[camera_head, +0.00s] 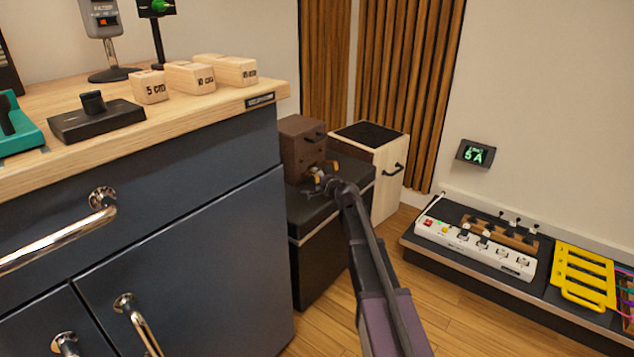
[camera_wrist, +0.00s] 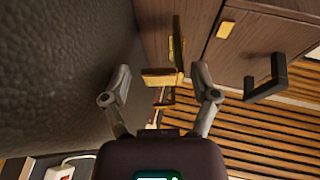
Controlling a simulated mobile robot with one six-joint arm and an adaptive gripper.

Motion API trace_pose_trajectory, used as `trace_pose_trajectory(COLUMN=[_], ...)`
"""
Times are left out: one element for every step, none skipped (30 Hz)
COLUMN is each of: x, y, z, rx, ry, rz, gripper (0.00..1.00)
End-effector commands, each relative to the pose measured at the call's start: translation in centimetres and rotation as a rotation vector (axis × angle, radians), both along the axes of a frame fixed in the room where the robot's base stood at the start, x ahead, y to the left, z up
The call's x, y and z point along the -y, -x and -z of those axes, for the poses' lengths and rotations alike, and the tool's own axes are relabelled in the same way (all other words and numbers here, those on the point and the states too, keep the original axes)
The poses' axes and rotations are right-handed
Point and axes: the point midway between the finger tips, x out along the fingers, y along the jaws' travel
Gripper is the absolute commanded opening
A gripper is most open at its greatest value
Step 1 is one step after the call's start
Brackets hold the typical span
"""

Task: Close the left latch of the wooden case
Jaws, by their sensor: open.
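The brown wooden case (camera_head: 302,145) stands on a black padded box beside the cabinet in the head view. Its front fills the upper part of the wrist view (camera_wrist: 205,28), turned sideways. A brass latch (camera_wrist: 161,78) stands out from the case front, between my fingers in the picture. A small flat brass plate (camera_wrist: 226,30) lies across the seam from it. My gripper (camera_wrist: 161,92) is open, one finger on either side of the latch. I cannot tell whether either finger touches it. In the head view my gripper (camera_head: 318,178) is at the case's lower front and hides part of it.
The case's black handle (camera_wrist: 265,80) sticks out right of my fingers in the wrist view. The black padded box (camera_head: 325,210) lies close below the case. The cabinet (camera_head: 190,230) is close on the left.

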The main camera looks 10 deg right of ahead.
Motion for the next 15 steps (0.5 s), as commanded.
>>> trace_pose_trajectory(x=[-0.05, -0.07, -0.09, -0.10, -0.10, -0.09, -0.10, -0.10, -0.10, -0.09, -0.09, -0.09, -0.09, -0.09, -0.09], y=[-0.22, -0.27, -0.30, -0.32, -0.32, -0.31, -0.30, -0.29, -0.29, -0.28, -0.28, -0.28, -0.27, -0.27, -0.27], z=[0.07, 0.08, 0.08, 0.08, 0.08, 0.07, 0.07, 0.06, 0.06, 0.06, 0.06, 0.06, 0.06, 0.06, 0.06], rx=[0.000, 0.000, 0.000, 0.000, 0.000, 0.000, 0.000, 0.000, 0.000, 0.000, 0.000, 0.000, 0.000, 0.000, 0.000], ry=[0.000, 0.000, 0.000, 0.000, 0.000, 0.000, 0.000, 0.000, 0.000, 0.000, 0.000, 0.000, 0.000, 0.000, 0.000], rz=[0.000, 0.000, 0.000, 0.000, 0.000, 0.000, 0.000, 0.000, 0.000, 0.000, 0.000, 0.000, 0.000, 0.000, 0.000], gripper=[0.77, 0.77, 0.77, 0.77, 0.77, 0.77, 0.77, 0.77, 0.77, 0.77, 0.77, 0.68, 0.59, 0.50, 0.39])
